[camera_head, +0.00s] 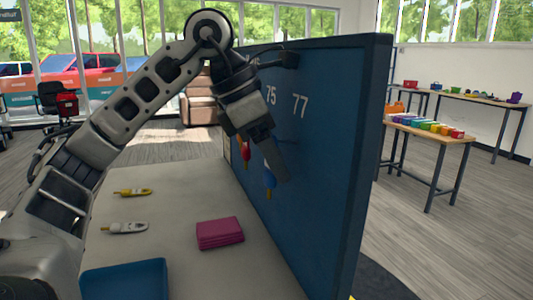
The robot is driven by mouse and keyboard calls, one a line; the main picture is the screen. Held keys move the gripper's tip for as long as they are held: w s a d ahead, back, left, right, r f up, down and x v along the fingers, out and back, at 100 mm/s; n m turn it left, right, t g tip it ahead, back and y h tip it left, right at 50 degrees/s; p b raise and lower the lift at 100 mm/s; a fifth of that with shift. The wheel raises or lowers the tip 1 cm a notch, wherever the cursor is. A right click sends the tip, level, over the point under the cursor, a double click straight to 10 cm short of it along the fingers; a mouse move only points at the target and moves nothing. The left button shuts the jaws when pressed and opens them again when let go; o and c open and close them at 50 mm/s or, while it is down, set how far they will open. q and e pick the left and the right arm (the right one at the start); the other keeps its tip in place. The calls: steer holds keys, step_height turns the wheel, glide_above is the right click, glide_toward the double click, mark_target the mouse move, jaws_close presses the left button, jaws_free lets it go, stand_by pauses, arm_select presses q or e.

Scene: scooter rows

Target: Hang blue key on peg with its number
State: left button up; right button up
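The blue key (270,180) is upright at the face of the blue board (335,150), below and to the right of a red key (246,151). My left gripper (276,162) is at the board, right at the blue key. The fingers overlap in this view, so I cannot tell whether they grip the key or whether it rests on a peg. The numbers 75 (271,95) and 77 (300,105) show on the board above; another number is mostly hidden by my arm. The pegs are hidden. My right gripper is out of view.
A yellow key (133,192) and a white key (125,228) lie on the pale table (180,185). A magenta folded stack (219,233) lies near the board. A blue tray (125,280) is at the front left. Tables with coloured items stand beyond the board.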

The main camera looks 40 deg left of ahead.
arm_select(q)
steer(key=shift+w+d+f, duration=0.1)
steer(key=shift+d+f, duration=0.15)
steer(key=shift+f, duration=0.2)
steer(key=v, duration=0.4)
steer(key=w+p+v, duration=0.1)
steer(key=v, duration=0.1)
steer(key=shift+w+d+r, duration=0.1)
steer(key=shift+d+r, duration=0.15)
steer(key=shift+r, duration=0.05)
steer(key=s+p+v, duration=0.1)
steer(key=p+v, duration=0.5)
steer(key=v, duration=0.5)
steer(key=shift+a+f, duration=0.3)
steer(key=shift+f, duration=0.05)
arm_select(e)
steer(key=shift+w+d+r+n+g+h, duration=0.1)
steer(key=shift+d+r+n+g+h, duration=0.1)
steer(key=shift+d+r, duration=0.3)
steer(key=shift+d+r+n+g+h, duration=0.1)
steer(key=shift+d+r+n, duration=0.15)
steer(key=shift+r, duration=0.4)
arm_select(q)
steer(key=shift+s, duration=0.1)
